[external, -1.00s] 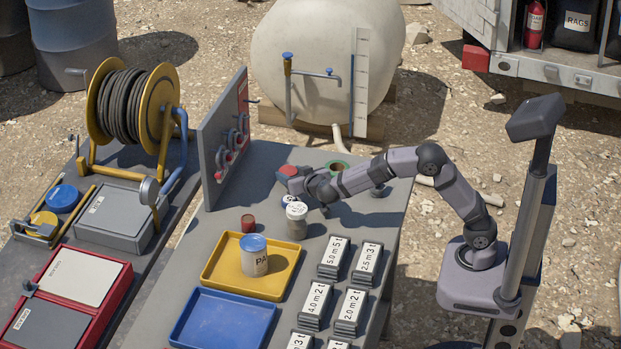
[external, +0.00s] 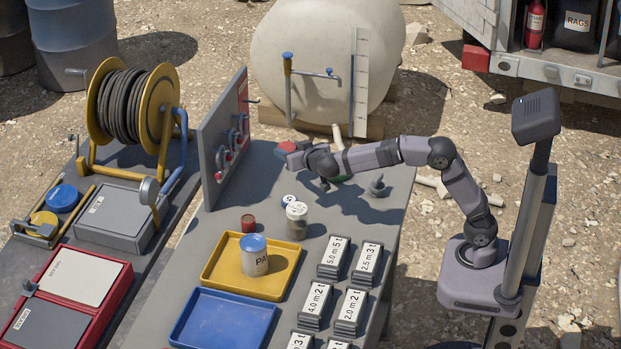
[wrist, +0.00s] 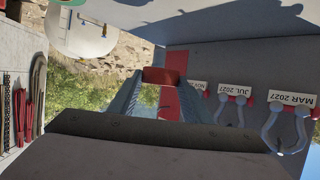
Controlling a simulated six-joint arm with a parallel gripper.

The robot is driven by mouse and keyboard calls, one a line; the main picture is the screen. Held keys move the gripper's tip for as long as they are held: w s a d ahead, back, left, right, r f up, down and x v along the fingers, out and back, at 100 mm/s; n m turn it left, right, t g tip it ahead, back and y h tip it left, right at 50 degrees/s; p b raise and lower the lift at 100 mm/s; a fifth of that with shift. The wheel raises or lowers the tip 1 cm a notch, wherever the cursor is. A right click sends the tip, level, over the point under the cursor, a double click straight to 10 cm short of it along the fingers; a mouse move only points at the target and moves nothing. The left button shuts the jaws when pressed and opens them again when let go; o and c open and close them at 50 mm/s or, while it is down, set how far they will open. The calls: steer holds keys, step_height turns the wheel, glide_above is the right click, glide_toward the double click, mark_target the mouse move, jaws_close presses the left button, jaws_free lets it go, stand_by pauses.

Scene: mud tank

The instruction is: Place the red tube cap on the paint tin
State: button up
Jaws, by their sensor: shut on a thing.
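My gripper (external: 297,156) is raised over the far end of the grey bench, near the upright panel. It is shut on the red cap (external: 287,147), which shows at its tip. In the wrist view, the red cap (wrist: 160,76) sits between the two fingertips. The paint tin (external: 254,262), pale with a blue top and partly readable lettering, stands upright in the yellow tray (external: 218,279), nearer the camera than my gripper. The gripper and cap are well apart from the tin.
A small dark red container (external: 248,224) and a white-topped jar (external: 297,222) stand on the bench near the tray. The upright panel (external: 213,150) is on the left. A blue tray (external: 222,322) and several labelled blocks (external: 334,258) lie nearer the camera.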

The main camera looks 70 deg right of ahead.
steer(key=a+r+n+t+y+p, duration=0.15)
steer(key=a+r+p, duration=0.3)
steer(key=a, duration=0.45)
steer(key=a+r+n+t+y+p, duration=0.1)
steer(key=a+r+n+y+p, duration=0.15)
steer(key=a+p, duration=0.4)
step_height(320, 180, up, 3)
steer(key=n+t+y+p, duration=0.2)
steer(key=n+y+p, duration=0.2)
steer(key=p, duration=0.3)
glide_above(260, 244)
steer(key=shift+g, duration=0.25)
steer(key=shift+s+f+p, duration=0.1)
steer(key=shift+f+p, duration=1.1)
steer(key=shift+f, duration=3.6)
steer(key=shift+f+b, duration=0.15)
steer(key=shift+b, duration=0.25)
steer(key=o, duration=1)
steer(key=shift+o, duration=0.2)
steer(key=shift+p, duration=0.3)
